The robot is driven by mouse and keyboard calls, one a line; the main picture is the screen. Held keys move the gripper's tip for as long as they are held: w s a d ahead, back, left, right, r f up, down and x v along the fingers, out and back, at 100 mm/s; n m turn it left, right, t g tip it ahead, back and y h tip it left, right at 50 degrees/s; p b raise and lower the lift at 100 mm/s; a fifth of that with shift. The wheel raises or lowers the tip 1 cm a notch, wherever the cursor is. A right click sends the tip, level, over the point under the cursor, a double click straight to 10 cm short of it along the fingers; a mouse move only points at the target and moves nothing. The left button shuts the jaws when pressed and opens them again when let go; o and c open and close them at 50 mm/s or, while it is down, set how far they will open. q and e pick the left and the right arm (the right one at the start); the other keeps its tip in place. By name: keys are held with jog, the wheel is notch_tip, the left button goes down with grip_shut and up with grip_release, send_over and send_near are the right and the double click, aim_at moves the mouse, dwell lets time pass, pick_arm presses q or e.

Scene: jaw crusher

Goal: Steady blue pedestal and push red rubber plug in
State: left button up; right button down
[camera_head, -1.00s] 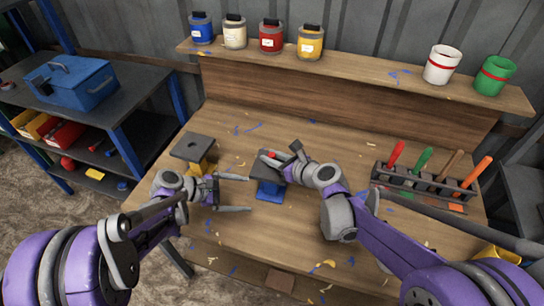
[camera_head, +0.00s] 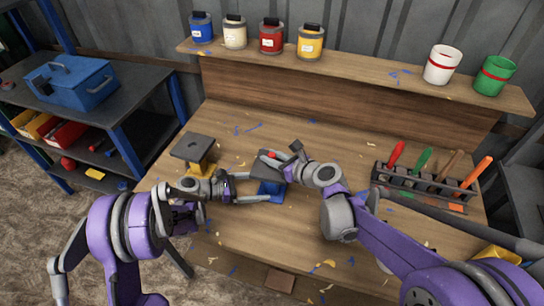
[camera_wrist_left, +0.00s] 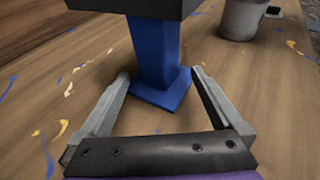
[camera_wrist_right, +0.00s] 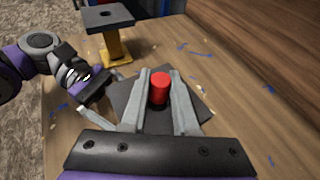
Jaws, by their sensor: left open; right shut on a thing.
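The blue pedestal (camera_head: 269,188) stands upright on the bench with a dark square top; its blue column (camera_wrist_left: 157,60) fills the middle of the left wrist view. My left gripper (camera_head: 272,187) is open, its two fingers on either side of the column, with gaps still showing. The red rubber plug (camera_wrist_right: 159,87) stands upright over the dark top plate (camera_wrist_right: 192,82). My right gripper (camera_wrist_right: 159,90) is shut on the plug from above. In the head view only a bit of the red plug (camera_head: 271,155) shows. How deep the plug sits is hidden.
A yellow pedestal (camera_head: 199,155) with a dark top stands to the left, close to my left gripper. A rack of coloured-handled tools (camera_head: 425,186) stands at the right. Paint cans line the back shelf (camera_head: 360,75). The bench between has only scraps on it.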

aim_at(269, 186)
pick_arm(q)
jog(key=shift+x, duration=2)
jog(key=c, duration=0.9)
